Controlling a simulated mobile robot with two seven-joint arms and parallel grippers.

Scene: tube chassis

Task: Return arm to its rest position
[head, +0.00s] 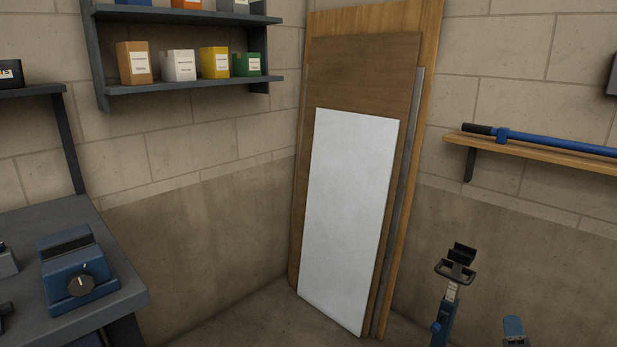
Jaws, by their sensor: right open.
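My left gripper is not in view.
A white panel (345,215) and brown boards (365,75) lean in the corner. A bench (125,293) with a blue vise (76,275) is at left. A shelf (190,86) holds several boxes. A wooden shelf (560,156) bears a blue bar (550,142). A blue part (515,329) shows at the bottom right.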

